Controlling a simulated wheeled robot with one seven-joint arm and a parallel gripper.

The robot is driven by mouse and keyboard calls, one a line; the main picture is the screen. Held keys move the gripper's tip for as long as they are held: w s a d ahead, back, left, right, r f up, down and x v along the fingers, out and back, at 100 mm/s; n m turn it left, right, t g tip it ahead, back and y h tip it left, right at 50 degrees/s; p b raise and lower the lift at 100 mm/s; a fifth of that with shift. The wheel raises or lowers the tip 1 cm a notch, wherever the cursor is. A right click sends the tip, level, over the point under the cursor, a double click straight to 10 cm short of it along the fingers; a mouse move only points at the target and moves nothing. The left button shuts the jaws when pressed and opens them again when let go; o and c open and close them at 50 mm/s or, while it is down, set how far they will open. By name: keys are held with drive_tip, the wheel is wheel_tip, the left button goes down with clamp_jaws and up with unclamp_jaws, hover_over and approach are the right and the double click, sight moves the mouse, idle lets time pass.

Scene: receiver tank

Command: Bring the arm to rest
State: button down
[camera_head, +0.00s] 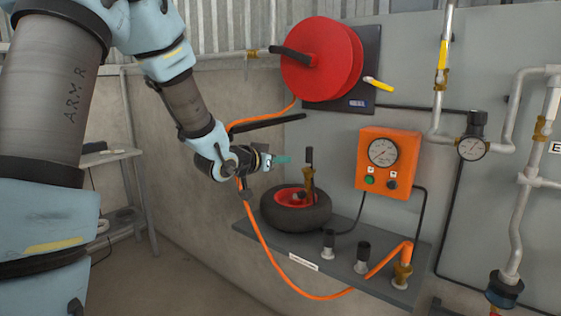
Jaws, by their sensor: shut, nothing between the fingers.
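My arm (190,105) comes in from the upper left and bends down toward the shelf. My gripper (284,160) is at its end, above and left of the small black wheel (322,214) with a red hub. Its teal fingertips look shut with nothing between them, and they point right toward a black-topped brass fitting (308,178) that stands by the wheel's hub. The gripper appears apart from the wheel and the fitting, though the exact depth gap is hard to tell.
A grey shelf (290,262) carries the wheel and several small fittings. An orange hose (270,250) hangs from the red reel (312,60) past my wrist. An orange gauge box (386,163) and pipes (440,80) are on the right wall. A side table (115,157) stands left.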

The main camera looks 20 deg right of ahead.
drive_tip(key=a+f+n+y, duration=0.3)
drive_tip(key=a+f+y, duration=0.15)
drive_tip(key=a, duration=0.75)
drive_tip(key=a+f+n+y, duration=0.3)
drive_tip(key=a+f+y, duration=0.15)
drive_tip(key=a, duration=0.75)
drive_tip(key=s+a+f+n+g+y, duration=0.3)
drive_tip(key=s+a+n+g+y, duration=0.1)
drive_tip(key=s+a, duration=0.9)
drive_tip(key=shift+s+a+n+g, duration=0.25)
drive_tip(key=shift+s+n+g, duration=0.25)
drive_tip(key=shift+s+g, duration=0.45)
drive_tip(key=shift+r, duration=0.1)
